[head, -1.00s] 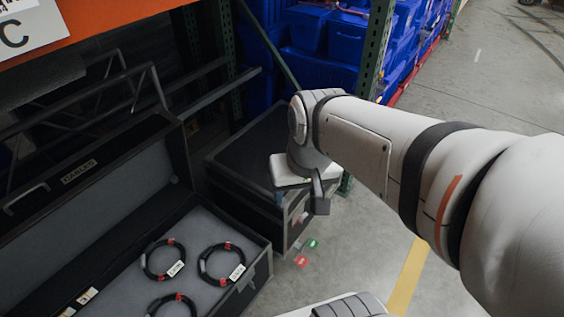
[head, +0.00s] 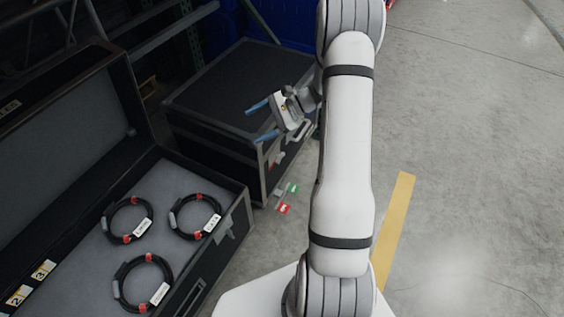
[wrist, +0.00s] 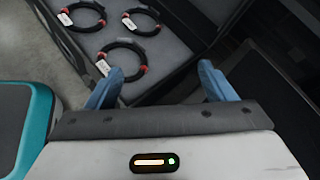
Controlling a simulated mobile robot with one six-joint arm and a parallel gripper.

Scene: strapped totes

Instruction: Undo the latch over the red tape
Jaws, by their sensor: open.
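A closed black case (head: 235,85) with metal edges stands on the floor beyond the open case. A small red patch (head: 276,158), possibly the red tape, shows on its front face, with a pale metal part close by. I cannot make out the latch there. My gripper (head: 262,121) is open and empty, its blue fingers apart, in front of or over the closed case's near upper edge. My wrist hides part of that front. In the wrist view my gripper (wrist: 160,82) points toward the open case, and the red patch is not seen.
An open black case (head: 82,225) with grey lining holds three coiled black cables with red ties, at the left. Red (head: 285,209) and green (head: 293,188) tags hang or lie below the closed case's front. Floor is clear on the right, beside a yellow line (head: 396,225).

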